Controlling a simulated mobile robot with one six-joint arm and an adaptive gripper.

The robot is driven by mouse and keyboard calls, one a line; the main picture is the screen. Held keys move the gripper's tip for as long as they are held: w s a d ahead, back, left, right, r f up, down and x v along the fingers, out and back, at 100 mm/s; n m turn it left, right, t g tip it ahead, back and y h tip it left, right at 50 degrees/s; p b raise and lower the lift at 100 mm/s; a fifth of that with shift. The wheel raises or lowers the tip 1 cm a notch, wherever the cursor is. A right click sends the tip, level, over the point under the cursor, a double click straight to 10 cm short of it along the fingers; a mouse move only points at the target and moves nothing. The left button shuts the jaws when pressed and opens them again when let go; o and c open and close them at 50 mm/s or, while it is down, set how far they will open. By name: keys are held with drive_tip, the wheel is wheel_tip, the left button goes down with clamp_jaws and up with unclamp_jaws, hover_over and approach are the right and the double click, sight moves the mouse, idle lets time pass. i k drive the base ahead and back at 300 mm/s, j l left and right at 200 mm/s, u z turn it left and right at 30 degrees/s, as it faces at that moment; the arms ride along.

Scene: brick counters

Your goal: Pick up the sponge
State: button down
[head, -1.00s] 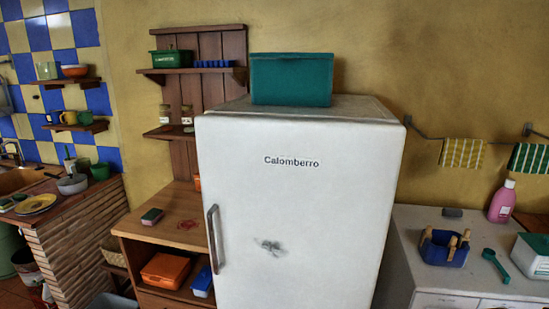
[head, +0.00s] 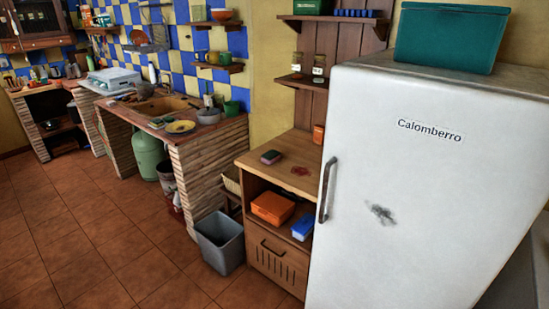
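A small block with a dark top and a reddish side, which looks like the sponge (head: 271,157), lies flat on the wooden cabinet top (head: 285,148) left of the fridge. It is near the cabinet's left part, beside a red stain (head: 300,171). Nothing covers it. My gripper is not in view.
A white fridge (head: 400,200) stands right of the cabinet. An orange box (head: 273,208) and a blue box (head: 305,226) sit on the shelf below. A grey bin (head: 219,243) stands on the floor at the left. The tiled floor (head: 90,230) is open further left.

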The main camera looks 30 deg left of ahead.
sight(269, 157)
drive_tip(key=i+j+z, duration=0.1)
drive_tip(key=i+j, duration=0.15)
drive_tip(key=j, duration=0.25)
drive_tip(key=i+j+z, duration=0.15)
drive_tip(key=j, duration=0.35)
drive_tip(key=i+j+z, duration=0.1)
drive_tip(key=i+j, duration=0.2)
drive_tip(key=j, duration=0.25)
drive_tip(key=i+j+z, duration=0.1)
drive_tip(key=j, duration=0.5)
drive_tip(key=i+j+z, duration=0.15)
drive_tip(key=j, duration=0.4)
drive_tip(key=i+j+z, duration=0.1)
drive_tip(key=i+j, duration=0.15)
drive_tip(key=j, duration=0.35)
drive_tip(key=i+j+z, duration=0.1)
drive_tip(key=j, duration=0.5)
drive_tip(key=i+j+z, duration=0.15)
drive_tip(key=j, duration=0.5)
